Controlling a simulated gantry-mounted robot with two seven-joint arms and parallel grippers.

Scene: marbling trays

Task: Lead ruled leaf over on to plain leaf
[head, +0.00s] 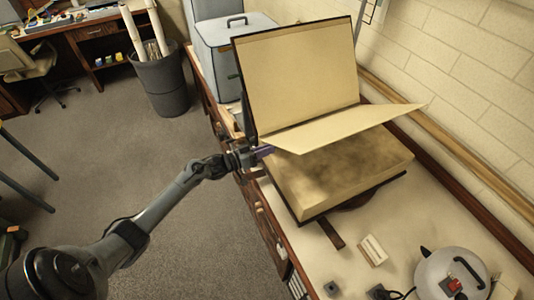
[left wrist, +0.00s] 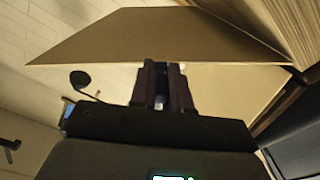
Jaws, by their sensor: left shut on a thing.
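A large book lies open on the counter. Its thick page block (head: 345,180) lies flat, with a mottled tan top leaf. The other side (head: 297,75) stands upright at the back, showing a blank-looking tan leaf. One leaf (head: 345,126) is raised between them, tilted and clear of the block at its free edge. My left gripper (head: 263,152) is at the leaf's near left corner, shut on it. In the left wrist view the fingers (left wrist: 162,88) meet the edge of the leaf (left wrist: 165,35). I cannot make out ruling on any leaf. My right gripper is not in view.
A grey-blue lidded box (head: 225,45) stands behind the book. A small cream block (head: 372,250) and a round grey appliance (head: 450,275) sit on the counter to the front right. A brick wall with a wooden rail (head: 450,145) runs along the right.

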